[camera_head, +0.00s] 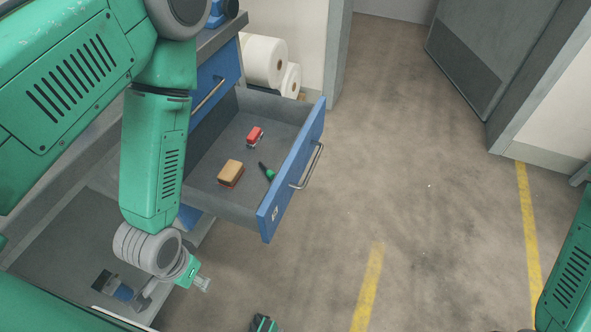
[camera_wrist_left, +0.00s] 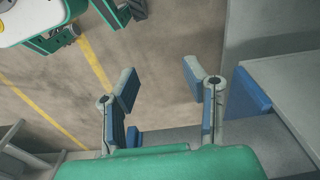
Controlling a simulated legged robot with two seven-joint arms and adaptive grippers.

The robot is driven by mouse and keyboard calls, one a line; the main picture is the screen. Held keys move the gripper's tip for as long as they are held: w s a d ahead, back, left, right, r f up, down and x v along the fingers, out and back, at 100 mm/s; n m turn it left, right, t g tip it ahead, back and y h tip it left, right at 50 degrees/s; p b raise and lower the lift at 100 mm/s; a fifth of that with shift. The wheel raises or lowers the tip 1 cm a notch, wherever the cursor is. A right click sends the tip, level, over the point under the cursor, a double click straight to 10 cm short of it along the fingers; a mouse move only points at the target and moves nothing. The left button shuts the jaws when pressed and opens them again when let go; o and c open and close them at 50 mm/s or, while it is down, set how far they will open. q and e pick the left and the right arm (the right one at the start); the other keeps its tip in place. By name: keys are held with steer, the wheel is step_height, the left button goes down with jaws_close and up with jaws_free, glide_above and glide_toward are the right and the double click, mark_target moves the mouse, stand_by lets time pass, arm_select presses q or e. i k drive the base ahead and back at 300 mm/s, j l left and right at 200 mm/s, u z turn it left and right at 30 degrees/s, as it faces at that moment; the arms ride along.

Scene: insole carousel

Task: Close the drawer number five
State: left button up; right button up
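A blue-fronted drawer (camera_head: 292,170) is pulled far out of the cabinet in the head view. Its front has a metal bar handle (camera_head: 308,167) and a small label whose number I cannot read. A red toy-like item (camera_head: 255,136), a tan block (camera_head: 231,171) and a green-and-black tool (camera_head: 267,172) lie inside. My left gripper (camera_head: 131,296) is low, to the left of the drawer and apart from it. In the left wrist view my left gripper (camera_wrist_left: 160,85) is open, with nothing between its fingers. My right gripper is not clearly visible.
White rolls (camera_head: 265,61) stand behind the open drawer. The floor (camera_head: 415,150) to the right is clear, with yellow lines. A grey door (camera_head: 490,50) stands at the back right.

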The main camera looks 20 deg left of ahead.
mark_target(292, 129)
steer(key=k+l+u, duration=0.15)
steer(key=l, duration=0.25)
steer(key=k+l+u, duration=0.2)
steer(key=l, duration=0.15)
steer(key=k+l+u, duration=0.15)
steer(key=l, duration=0.2)
